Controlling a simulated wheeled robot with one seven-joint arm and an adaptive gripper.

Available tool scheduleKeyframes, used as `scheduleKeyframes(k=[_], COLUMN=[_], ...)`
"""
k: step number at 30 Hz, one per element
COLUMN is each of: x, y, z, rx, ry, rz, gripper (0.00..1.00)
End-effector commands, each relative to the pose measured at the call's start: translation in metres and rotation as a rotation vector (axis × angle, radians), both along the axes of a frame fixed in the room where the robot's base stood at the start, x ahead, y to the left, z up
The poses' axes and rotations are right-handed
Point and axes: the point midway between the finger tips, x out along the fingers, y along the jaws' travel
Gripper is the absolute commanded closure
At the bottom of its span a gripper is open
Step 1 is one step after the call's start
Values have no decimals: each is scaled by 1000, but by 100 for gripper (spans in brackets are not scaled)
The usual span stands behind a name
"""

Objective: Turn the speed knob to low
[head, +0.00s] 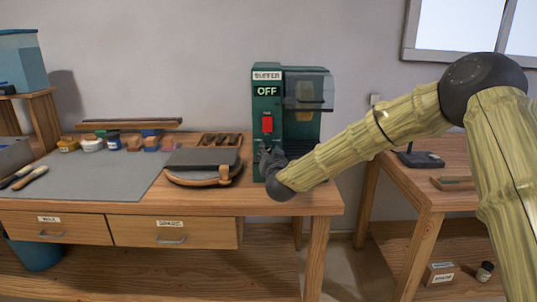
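A green buffer machine (294,88) stands at the back right of the wooden workbench, with a "BUFFER" label on top. Its small display (267,91) reads "OFF", and a red switch (267,124) sits below it. The speed knob cannot be made out; my gripper and wrist cover the lower front panel. The gripper is small and dark here, so whether its fingers are open or shut, or touching anything, is unclear.
A grey mat (90,180) and a dark leather-like piece with a wooden handle (205,168) lie left of the machine. Several small jars stand behind the mat. A second table (430,180) stands at the right, with a gap between the tables.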

Motion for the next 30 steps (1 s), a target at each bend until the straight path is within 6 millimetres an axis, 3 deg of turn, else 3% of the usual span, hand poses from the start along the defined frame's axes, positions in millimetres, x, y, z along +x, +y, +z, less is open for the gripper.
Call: scheduleKeyframes(k=[4, 10, 20, 30], x=[0, 0, 0, 0], y=[0, 0, 1, 1], z=[0, 0, 3, 7], rx=[0, 0, -42, -256], ry=[0, 0, -2, -2], rz=[0, 0, 2, 0], gripper=[61, 96, 96, 96])
